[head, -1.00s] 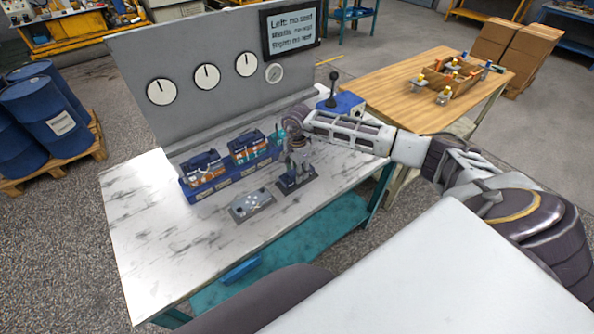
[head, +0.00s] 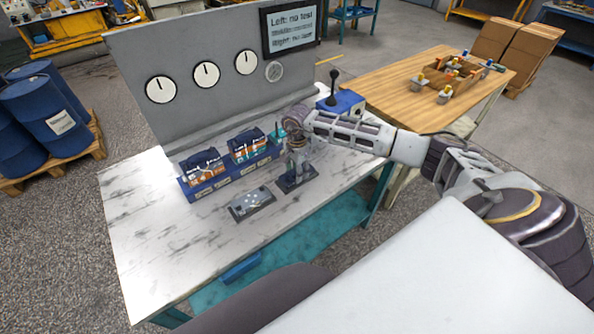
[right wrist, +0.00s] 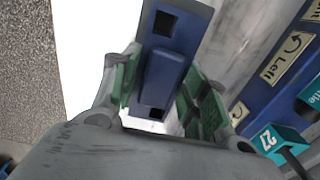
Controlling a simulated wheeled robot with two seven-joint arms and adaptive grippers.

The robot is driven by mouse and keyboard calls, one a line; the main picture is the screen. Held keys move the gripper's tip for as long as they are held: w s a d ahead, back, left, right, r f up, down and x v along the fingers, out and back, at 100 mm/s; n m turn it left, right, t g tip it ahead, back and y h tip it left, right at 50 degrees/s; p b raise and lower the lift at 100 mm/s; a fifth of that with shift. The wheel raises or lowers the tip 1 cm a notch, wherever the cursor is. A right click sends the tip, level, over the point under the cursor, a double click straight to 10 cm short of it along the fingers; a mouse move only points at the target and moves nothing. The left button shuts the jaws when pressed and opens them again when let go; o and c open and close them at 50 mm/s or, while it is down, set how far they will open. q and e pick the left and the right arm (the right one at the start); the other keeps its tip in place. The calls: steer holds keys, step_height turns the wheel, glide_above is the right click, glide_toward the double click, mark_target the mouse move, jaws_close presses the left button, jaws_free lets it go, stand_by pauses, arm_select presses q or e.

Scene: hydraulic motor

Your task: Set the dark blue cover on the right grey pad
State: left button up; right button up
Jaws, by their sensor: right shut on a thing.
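My right gripper (head: 297,164) is over the right grey pad (head: 308,178) on the marble-topped table, mostly hiding it in the head view. In the right wrist view, its green-lined fingers (right wrist: 165,95) are shut on the dark blue cover (right wrist: 168,75), a plate with a raised middle ridge and two square dark openings. Whether the cover touches the pad cannot be told. A second grey pad (head: 252,203) lies to the left with small light details on top. My left gripper is not in view.
A blue rack (head: 200,190) with orange, white and blue units stands behind the pads. A teal tag marked 27 (right wrist: 280,139) is close to my right gripper. A grey gauge panel (head: 225,108) rises behind. The table's left and front are clear.

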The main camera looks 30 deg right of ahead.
steer(key=o, duration=1.5)
steer(key=shift+f, duration=0.1)
steer(key=shift+r, duration=6.05)
